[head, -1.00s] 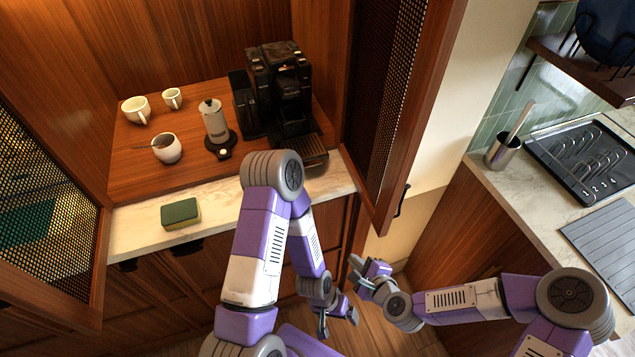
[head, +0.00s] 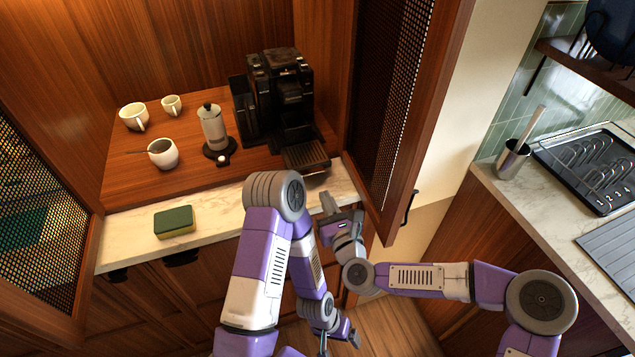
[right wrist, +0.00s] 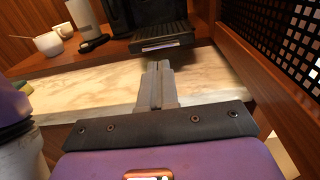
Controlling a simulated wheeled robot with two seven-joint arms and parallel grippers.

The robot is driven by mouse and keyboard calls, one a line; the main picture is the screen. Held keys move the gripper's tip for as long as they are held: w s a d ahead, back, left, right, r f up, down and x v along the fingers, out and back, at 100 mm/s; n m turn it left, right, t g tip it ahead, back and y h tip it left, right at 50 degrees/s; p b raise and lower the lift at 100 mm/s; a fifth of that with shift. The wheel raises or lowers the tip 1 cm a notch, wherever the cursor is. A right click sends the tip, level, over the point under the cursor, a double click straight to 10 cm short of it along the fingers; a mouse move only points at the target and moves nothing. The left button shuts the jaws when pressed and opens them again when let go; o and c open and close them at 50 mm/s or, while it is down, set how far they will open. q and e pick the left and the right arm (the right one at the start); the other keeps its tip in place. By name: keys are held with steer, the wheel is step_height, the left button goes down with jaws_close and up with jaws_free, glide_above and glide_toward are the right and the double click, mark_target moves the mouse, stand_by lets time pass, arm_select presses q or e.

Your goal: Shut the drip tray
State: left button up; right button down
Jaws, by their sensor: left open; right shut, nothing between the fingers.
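The black coffee machine (head: 280,95) stands at the back right of the wooden cabinet shelf. Its drip tray (head: 307,157), with a slatted top, sticks out at the machine's front, towards the marble edge. The tray's front also shows at the top of the right wrist view (right wrist: 165,40). My right gripper (head: 328,204) is shut and empty, in front of the marble edge and below the tray, apart from it. Its closed fingers (right wrist: 158,78) point towards the tray in the right wrist view. My left gripper (head: 339,343) is open and empty, low in front of the cabinet.
The open mesh door (head: 395,110) stands close on the right of the tray and my right gripper. A moka pot (head: 213,130), a white sugar bowl (head: 163,154) and cups (head: 133,116) stand to the left. A sponge (head: 175,221) lies on the marble (head: 125,240).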

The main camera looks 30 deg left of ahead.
mark_target(314, 173)
arm_select(q)
steer(key=shift+f, duration=0.3)
arm_select(e)
steer(key=x, duration=0.7)
arm_select(q)
steer(key=shift+f+b, duration=0.1)
steer(key=shift+b, duration=0.2)
arm_select(e)
steer(key=shift+w, duration=0.1)
